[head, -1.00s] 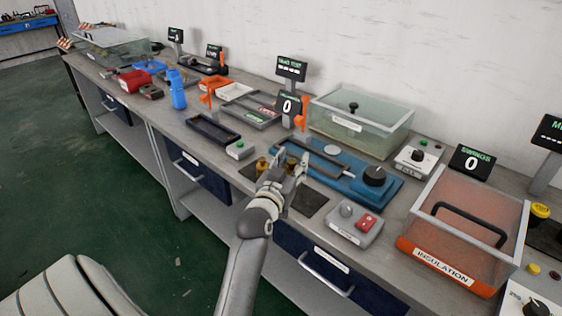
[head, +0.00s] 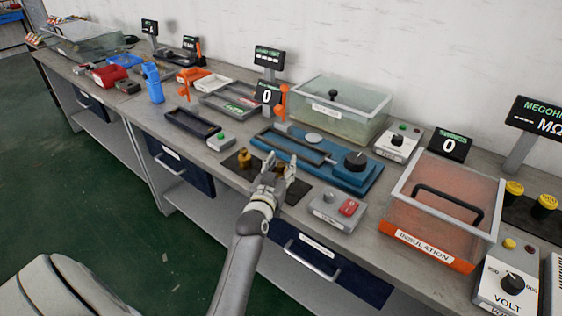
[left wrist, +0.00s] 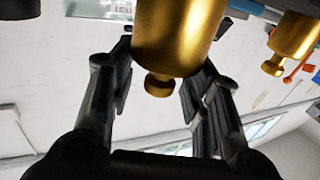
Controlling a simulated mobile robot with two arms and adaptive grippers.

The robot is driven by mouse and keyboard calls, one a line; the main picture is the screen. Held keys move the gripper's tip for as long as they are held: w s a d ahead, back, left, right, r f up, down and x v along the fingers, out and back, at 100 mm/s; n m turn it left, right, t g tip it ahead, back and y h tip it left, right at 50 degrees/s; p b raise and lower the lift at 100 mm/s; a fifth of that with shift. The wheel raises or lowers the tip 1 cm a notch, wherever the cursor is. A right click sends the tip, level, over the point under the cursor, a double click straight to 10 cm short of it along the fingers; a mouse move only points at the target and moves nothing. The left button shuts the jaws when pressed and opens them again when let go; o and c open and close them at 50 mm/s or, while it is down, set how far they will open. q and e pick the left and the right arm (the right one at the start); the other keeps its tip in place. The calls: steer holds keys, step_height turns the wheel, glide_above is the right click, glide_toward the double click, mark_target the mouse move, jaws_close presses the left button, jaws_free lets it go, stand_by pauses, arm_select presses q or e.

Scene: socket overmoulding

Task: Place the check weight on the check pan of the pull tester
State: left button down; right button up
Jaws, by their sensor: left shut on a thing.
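The pull tester (head: 345,178) is a long blue unit with a black knob. Its check pan appears to be the pale round disc (head: 314,138) on top, and it is empty. My left gripper (head: 280,163) is over the dark mat in front of the tester, shut on a brass weight. In the left wrist view that brass weight (left wrist: 178,38) sits between the fingers, its small knob visible. My right gripper is not in view.
A grey box with a red switch (head: 338,207) stands right of the mat (head: 294,193). A black tray (head: 193,124) lies left. The orange-based insulation box (head: 430,248) is at the right, a glass-sided box (head: 340,108) behind the tester.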

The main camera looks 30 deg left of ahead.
arm_select(q)
steer(key=shift+r, duration=0.2)
steer(key=shift+f, duration=0.15)
steer(key=c, duration=1.1)
jaws_free()
steer(key=shift+f, duration=0.2)
steer(key=o, duration=0.3)
steer(key=shift+r, duration=0.1)
steer(key=shift+o, duration=0.2)
